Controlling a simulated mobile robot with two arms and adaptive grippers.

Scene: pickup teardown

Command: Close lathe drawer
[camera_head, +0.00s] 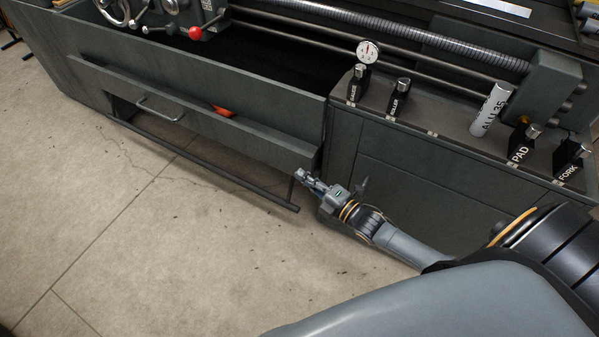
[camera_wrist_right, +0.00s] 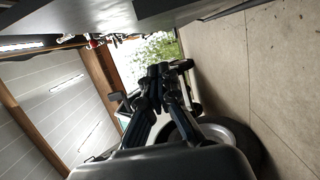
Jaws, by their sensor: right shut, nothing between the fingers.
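The lathe drawer (camera_head: 215,130) is a long grey front with a thin metal handle (camera_head: 160,108) left of its middle. It stands out from the lathe body (camera_head: 220,75), and a dark gap with an orange-red item (camera_head: 222,111) shows behind its top edge. My right gripper (camera_head: 300,174) is shut and empty just below the right end of the drawer front; whether it touches the drawer, I cannot tell. In the right wrist view its closed fingers (camera_wrist_right: 170,72) point away, below a grey panel edge. My left gripper is out of view.
A lower rail (camera_head: 190,158) runs under the drawer near the floor. The right-hand cabinet (camera_head: 410,180) carries labelled black tool holders, a dial gauge (camera_head: 367,52) and a white cylinder (camera_head: 491,110). The concrete floor (camera_head: 130,230) in front is clear.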

